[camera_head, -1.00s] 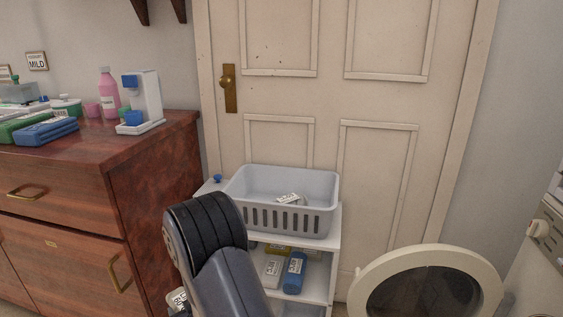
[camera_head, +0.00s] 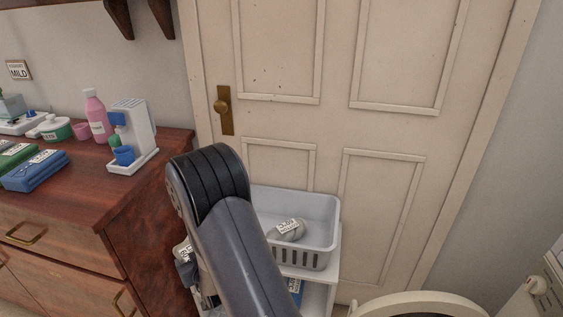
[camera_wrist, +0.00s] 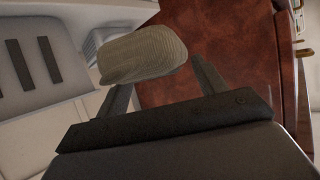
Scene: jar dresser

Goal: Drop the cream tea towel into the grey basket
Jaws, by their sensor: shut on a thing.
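A rolled, ribbed cream tea towel (camera_wrist: 142,53) is between the fingers of my gripper (camera_wrist: 160,82) in the wrist view. My gripper is shut on it. The grey basket (camera_head: 318,208) stands on a small white shelf unit in front of the door, partly hidden by my arm in the head view. Its slotted wall (camera_wrist: 18,68) shows at the left of the wrist view, beside the towel. A grey rolled item with a label (camera_head: 290,230) lies inside the basket. In the head view my arm hides most of my gripper.
A round open appliance door (camera_head: 420,303) is at the lower right.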

